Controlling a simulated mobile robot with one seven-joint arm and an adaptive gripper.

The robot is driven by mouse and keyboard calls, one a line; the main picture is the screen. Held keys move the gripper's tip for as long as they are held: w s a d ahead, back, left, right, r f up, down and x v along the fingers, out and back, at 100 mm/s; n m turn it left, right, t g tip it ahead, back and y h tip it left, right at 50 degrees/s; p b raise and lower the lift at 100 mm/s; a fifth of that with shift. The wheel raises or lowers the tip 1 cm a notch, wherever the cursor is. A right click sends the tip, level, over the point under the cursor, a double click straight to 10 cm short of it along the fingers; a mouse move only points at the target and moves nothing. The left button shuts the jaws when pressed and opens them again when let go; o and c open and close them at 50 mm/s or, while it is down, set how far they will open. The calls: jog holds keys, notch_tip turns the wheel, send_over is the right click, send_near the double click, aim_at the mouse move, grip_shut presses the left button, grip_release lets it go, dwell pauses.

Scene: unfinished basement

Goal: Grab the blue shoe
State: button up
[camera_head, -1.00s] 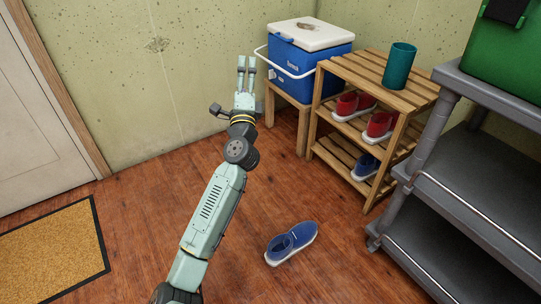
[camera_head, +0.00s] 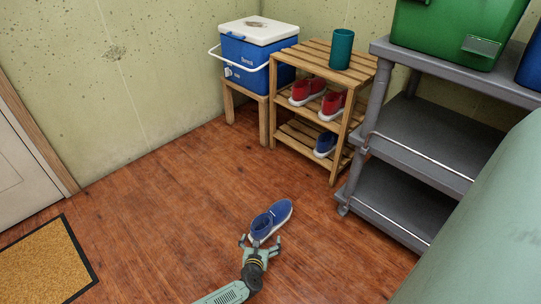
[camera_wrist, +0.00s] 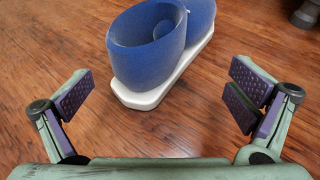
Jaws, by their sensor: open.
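A blue shoe with a white sole (camera_head: 270,220) lies on the wooden floor, its toe pointing up and right in the head view. My gripper (camera_head: 260,242) is open at the shoe's heel end, with its fingers spread to either side. In the wrist view the shoe (camera_wrist: 150,50) stands ahead of the open jaws (camera_wrist: 160,100), heel toward me, and nothing is between the pads. Its toe is cut off by the top edge there. A second blue shoe (camera_head: 325,144) sits on the lower shelf of the wooden rack.
The wooden rack (camera_head: 290,129) also holds red shoes (camera_head: 307,91) and a teal cup (camera_head: 341,49). A blue cooler (camera_head: 257,60) stands left of it. A grey shelf cart (camera_head: 420,144) is at the right. A doormat (camera_head: 45,262) lies left. The floor around the shoe is clear.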

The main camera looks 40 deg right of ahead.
aim_at(266, 221)
jog(key=x, duration=0.2)
jog(key=shift+w+d+f+b, duration=0.15)
jog(key=shift+d+f+b, duration=0.05)
jog(key=shift+b, duration=0.15)
jog(key=b+x, duration=0.2)
jog(key=x, duration=0.2)
jog(key=shift+f+b, duration=0.1)
jog(key=shift+b, duration=0.2)
jog(key=shift+w+d, duration=0.3)
jog(key=shift+d, duration=0.1)
jog(key=shift+c, duration=0.4)
jog(key=c, duration=1.5)
